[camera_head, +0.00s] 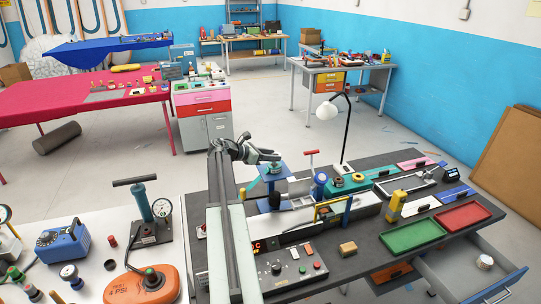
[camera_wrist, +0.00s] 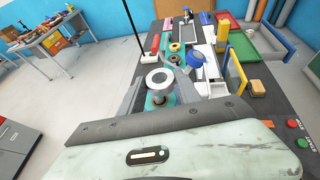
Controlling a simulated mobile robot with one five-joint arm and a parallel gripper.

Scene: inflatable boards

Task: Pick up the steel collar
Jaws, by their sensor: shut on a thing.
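The steel collar (camera_wrist: 160,78) is a pale grey ring with a dark hole. In the wrist view it sits between the grey fingers of my gripper (camera_wrist: 162,90), which is shut on it. A teal post (camera_wrist: 158,98) shows just below the collar, and I cannot tell whether they touch. The collar is too small to make out there.
Green (camera_head: 412,236) and red (camera_head: 463,216) trays lie to the right. A yellow upright block (camera_head: 396,205) and a wooden block (camera_head: 348,248) stand on the bench. An open drawer (camera_head: 478,272) juts out at lower right.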

